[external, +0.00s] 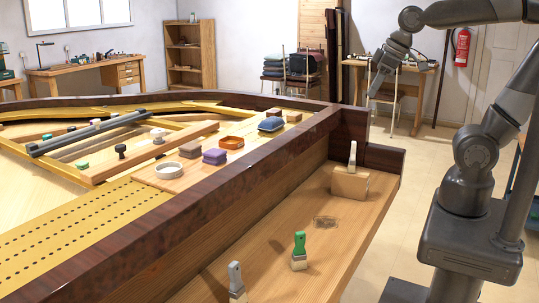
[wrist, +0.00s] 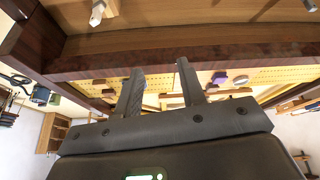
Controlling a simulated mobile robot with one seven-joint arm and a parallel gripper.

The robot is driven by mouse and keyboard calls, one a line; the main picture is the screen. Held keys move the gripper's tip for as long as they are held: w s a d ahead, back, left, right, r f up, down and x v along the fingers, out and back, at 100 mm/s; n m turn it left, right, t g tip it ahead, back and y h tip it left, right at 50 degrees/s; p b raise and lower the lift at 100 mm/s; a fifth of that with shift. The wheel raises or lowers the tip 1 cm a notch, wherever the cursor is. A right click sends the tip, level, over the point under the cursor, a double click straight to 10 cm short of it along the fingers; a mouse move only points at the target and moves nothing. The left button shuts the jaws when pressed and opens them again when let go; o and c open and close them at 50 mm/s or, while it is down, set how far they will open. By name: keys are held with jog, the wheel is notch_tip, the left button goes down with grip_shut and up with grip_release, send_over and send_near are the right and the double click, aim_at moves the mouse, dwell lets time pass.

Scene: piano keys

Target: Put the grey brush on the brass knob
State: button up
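The grey brush (external: 236,278) stands upright, bristles down, on the wooden ledge at the front of the piano, near the bottom of the external view. I cannot make out a brass knob for certain in either view. My gripper (external: 376,90) is raised in the air beyond the far right end of the ledge, well away from the grey brush. In the wrist view my gripper (wrist: 160,67) has its two fingers apart with nothing held between them. I cannot identify the grey brush in the wrist view.
A green brush (external: 299,248) stands on the ledge (external: 275,225). A cream brush (external: 353,153) stands at a wooden block (external: 350,183) farther along. Sponges, a round tin (external: 169,170) and an orange tray (external: 231,142) lie behind the dark piano rim (external: 200,200).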

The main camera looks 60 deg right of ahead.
jog(key=s+d+f+m, duration=0.2)
jog(key=s+d, duration=0.1)
jog(key=s, duration=0.2)
jog(key=shift+s+d+f+t+h, duration=0.2)
jog(key=shift+s+d+t+h, duration=0.1)
jog(key=shift+d+t, duration=0.1)
dwell(0.9)
